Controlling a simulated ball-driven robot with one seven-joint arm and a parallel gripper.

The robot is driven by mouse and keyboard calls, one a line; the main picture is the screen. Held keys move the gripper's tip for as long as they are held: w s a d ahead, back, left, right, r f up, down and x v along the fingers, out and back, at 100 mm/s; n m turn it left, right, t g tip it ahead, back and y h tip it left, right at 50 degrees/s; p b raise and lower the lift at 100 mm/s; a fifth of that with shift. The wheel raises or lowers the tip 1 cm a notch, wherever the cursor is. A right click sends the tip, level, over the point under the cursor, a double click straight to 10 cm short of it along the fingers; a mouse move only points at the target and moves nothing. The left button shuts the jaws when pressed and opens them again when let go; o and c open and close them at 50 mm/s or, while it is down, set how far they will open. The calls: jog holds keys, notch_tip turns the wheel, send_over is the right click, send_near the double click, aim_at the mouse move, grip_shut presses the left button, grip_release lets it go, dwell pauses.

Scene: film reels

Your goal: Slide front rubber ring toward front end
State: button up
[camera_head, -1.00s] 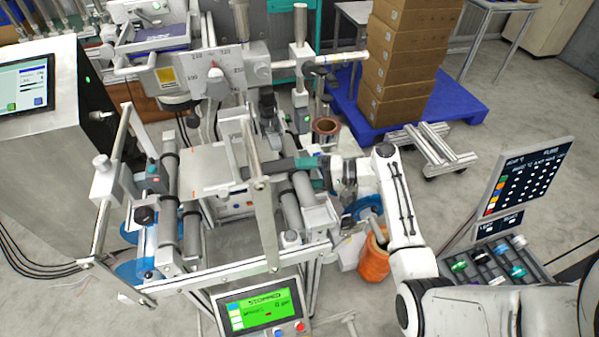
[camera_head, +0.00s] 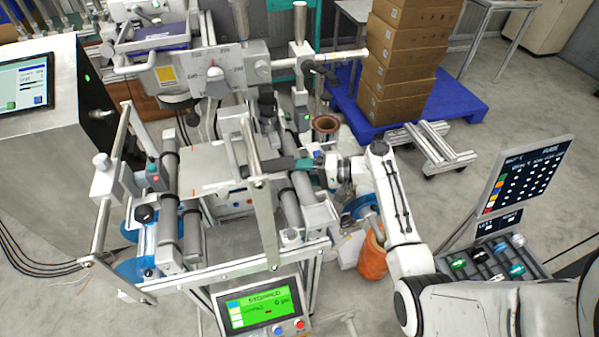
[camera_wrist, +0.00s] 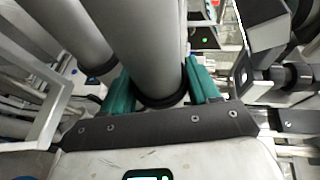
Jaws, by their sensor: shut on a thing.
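In the wrist view my gripper (camera_wrist: 162,90) has its two teal fingers on either side of a grey roller (camera_wrist: 140,40). A black rubber ring (camera_wrist: 162,101) circles that roller between the fingers, and the gripper is shut on it. In the head view my gripper (camera_head: 310,170) is at the right side of the machine, by its grey rollers (camera_head: 301,188). The ring itself is too small or hidden to make out there.
A second grey roller (camera_wrist: 60,30) runs close on the left in the wrist view, with a dark ring (camera_wrist: 98,69) near its end. A metal frame bar (camera_head: 262,200) stands in front of the rollers. An orange spool (camera_head: 372,262) is below my arm.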

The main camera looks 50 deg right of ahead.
aim_at(305, 185)
jog(key=c, duration=0.5)
jog(key=s+a+p, duration=0.2)
jog(key=s, duration=0.1)
jog(key=shift+a, duration=0.1)
jog(key=shift+s+a+f, duration=0.1)
jog(key=shift+s, duration=0.15)
jog(key=o, duration=1.5)
jog(key=shift+s, duration=0.1)
jog(key=b+v, duration=0.1)
jog(key=v, duration=0.9)
jog(key=shift+s, duration=0.25)
